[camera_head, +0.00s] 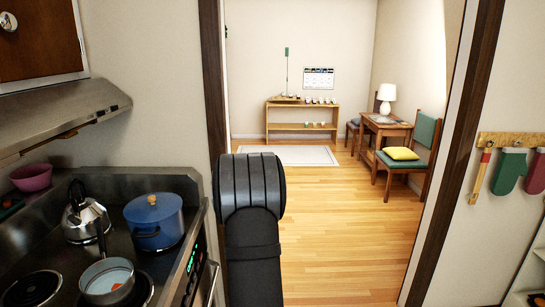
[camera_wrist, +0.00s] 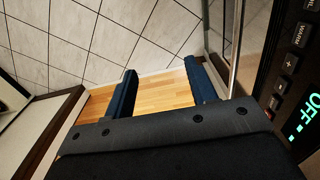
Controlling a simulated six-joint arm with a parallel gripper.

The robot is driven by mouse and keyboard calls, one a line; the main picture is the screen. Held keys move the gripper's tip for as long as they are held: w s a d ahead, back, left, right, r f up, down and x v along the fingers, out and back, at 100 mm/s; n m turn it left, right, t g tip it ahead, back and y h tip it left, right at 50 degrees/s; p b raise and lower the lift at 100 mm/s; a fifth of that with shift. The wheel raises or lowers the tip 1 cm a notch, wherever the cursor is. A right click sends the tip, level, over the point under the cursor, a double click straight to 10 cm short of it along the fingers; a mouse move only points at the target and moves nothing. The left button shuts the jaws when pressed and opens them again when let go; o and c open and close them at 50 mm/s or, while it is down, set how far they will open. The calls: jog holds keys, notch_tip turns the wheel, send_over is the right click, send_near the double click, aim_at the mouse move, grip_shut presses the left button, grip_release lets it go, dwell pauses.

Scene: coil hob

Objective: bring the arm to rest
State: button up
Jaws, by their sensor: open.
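My gripper (camera_wrist: 160,90) shows in the wrist view with its two dark blue fingers spread apart and nothing between them. It points down toward the floor, where wood planks and grey tiles meet. In the head view a dark link of my arm stands upright in front of the doorway, to the right of the stove; the fingers are hidden there.
The coil hob (camera_head: 32,287) at left holds a kettle (camera_head: 84,219), a blue pot (camera_head: 154,222) and a small saucepan (camera_head: 106,281). The stove's control panel (camera_wrist: 290,75) is close at the gripper's right.

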jog(key=s+d+f, duration=0.3)
jog(key=d+f, duration=0.1)
jog(key=d, duration=0.3)
jog(key=shift+w+a+r+n, duration=0.15)
jog(key=shift+a+r+n, duration=0.25)
jog(key=shift+a, duration=0.5)
jog(key=shift+w+a+r+n, duration=0.1)
jog(key=shift+a+r+n, duration=0.1)
jog(key=shift+a+r, duration=0.5)
jog(key=shift+a+f, duration=0.1)
jog(key=shift+f, duration=0.1)
jog(key=s+d+r, duration=1.3)
jog(key=s+r, duration=0.1)
jog(key=s, duration=0.2)
jog(key=s+d+r+m+h, duration=0.1)
jog(key=s, duration=0.7)
jog(key=s+d+r+m, duration=0.1)
jog(key=s+r, duration=0.1)
jog(key=s, duration=0.6)
jog(key=a+r+m+t, duration=0.2)
jog(key=a+t, duration=0.1)
jog(key=a+r+m+t+h, duration=0.1)
jog(key=m+t, duration=0.1)
jog(key=shift+s+a, duration=0.15)
jog(key=shift+s, duration=0.1)
